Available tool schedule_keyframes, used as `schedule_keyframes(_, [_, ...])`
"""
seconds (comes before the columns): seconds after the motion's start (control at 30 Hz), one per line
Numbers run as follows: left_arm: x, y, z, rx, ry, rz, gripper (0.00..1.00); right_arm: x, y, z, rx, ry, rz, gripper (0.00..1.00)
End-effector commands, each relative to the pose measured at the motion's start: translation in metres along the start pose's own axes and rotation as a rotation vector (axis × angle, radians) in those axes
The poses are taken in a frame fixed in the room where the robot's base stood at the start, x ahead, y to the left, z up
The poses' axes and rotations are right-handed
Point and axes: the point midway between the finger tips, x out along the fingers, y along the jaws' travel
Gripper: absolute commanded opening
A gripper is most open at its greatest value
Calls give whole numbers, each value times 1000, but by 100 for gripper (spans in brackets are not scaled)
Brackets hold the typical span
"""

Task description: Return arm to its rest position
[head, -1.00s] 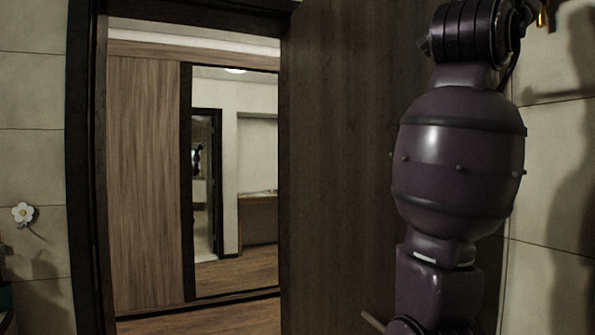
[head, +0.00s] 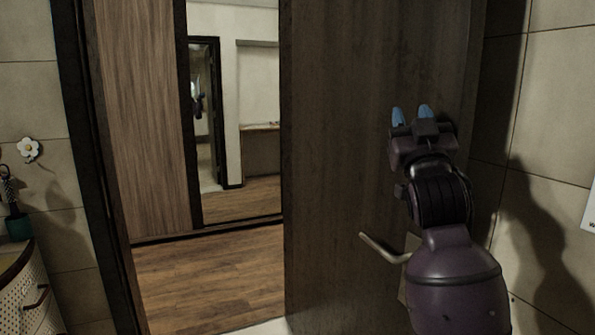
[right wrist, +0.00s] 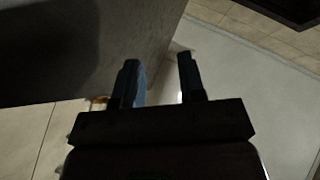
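My right arm rises from the lower right of the head view in front of a dark wooden door (head: 350,130). Its gripper (head: 411,114) points up, with two blue fingertips apart and nothing between them. The right wrist view also shows the gripper (right wrist: 160,75) with its fingers apart and empty. The door's metal lever handle (head: 382,247) is left of my right forearm, and the gripper is above it, not holding it. My left gripper is not in view.
The doorway left of the door stands open onto a wooden floor (head: 210,275) and a wood-panelled wardrobe with a mirror (head: 240,120). A tiled wall (head: 550,120) is close on the right. A perforated cabinet (head: 28,295) with a green pot (head: 19,228) stands at the far left.

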Motion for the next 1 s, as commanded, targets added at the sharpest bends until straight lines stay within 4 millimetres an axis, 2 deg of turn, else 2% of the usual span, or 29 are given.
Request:
schedule_keyframes(0.03, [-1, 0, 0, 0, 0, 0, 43, -14, -2, 23, -12, -38, -21, 37])
schedule_keyframes(0.2, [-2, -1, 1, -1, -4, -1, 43, -66, -9, 90, -33, -153, -90, 37])
schedule_keyframes(0.37, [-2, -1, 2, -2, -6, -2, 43, -123, -12, 146, -34, -269, -143, 37])
schedule_keyframes(0.5, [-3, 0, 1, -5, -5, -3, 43, -179, -12, 190, -23, -376, -180, 37])
schedule_keyframes(0.67, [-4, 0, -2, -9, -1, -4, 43, -248, -10, 230, 4, -505, -208, 37])
schedule_keyframes(0.8, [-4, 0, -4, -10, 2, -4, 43, -314, -6, 259, 32, -625, -221, 37])
schedule_keyframes(1.0, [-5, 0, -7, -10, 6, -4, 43, -414, 4, 287, 56, -808, -225, 37])
